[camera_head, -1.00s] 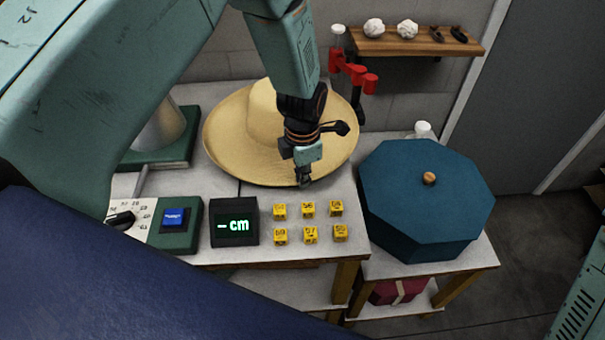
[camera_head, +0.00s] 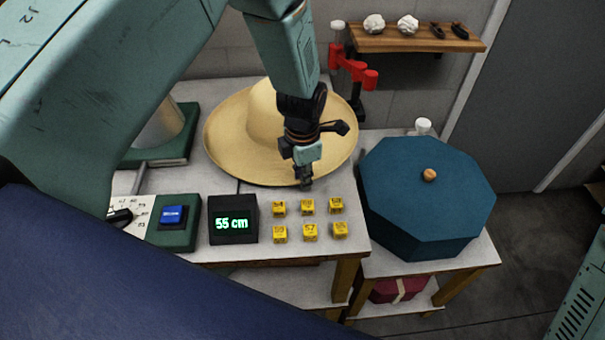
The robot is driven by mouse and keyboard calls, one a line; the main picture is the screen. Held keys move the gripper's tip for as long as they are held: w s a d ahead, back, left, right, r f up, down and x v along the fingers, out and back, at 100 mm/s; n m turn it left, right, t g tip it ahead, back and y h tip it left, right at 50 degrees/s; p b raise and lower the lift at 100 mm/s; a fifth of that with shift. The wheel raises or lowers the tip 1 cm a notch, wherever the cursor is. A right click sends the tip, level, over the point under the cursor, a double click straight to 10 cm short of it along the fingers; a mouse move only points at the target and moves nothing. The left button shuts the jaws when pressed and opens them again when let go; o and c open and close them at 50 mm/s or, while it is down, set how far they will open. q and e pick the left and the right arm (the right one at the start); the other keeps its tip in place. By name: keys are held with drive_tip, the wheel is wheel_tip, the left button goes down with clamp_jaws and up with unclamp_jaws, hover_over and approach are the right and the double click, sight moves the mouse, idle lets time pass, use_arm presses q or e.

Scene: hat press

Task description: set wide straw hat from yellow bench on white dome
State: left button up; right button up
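The wide straw hat (camera_head: 232,140) lies brim down on the light-topped bench (camera_head: 345,238), crown up. My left gripper (camera_head: 304,180) points down at the front edge of its brim, seen nearly edge-on. I cannot tell whether its fingers are apart or pinching the brim. My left wrist hides part of the crown and brim. A pale rounded form (camera_head: 160,135) on a green base (camera_head: 175,153) stands left of the hat, mostly hidden behind my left arm. It may be the white dome, but I cannot confirm this. My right gripper is not in view.
A display (camera_head: 233,221) reads 55 cm, beside a blue button (camera_head: 172,216) and several small yellow cubes (camera_head: 310,232). A dark teal octagonal box (camera_head: 425,200) stands on the right. A red stand (camera_head: 352,70) and wooden shelf (camera_head: 415,41) are behind.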

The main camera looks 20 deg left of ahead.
use_arm(q)
drive_tip(key=shift+o, duration=0.4)
wheel_tip(320, 180, up, 12)
drive_tip(key=shift+s, duration=0.35)
drive_tip(key=shift+d, duration=0.1)
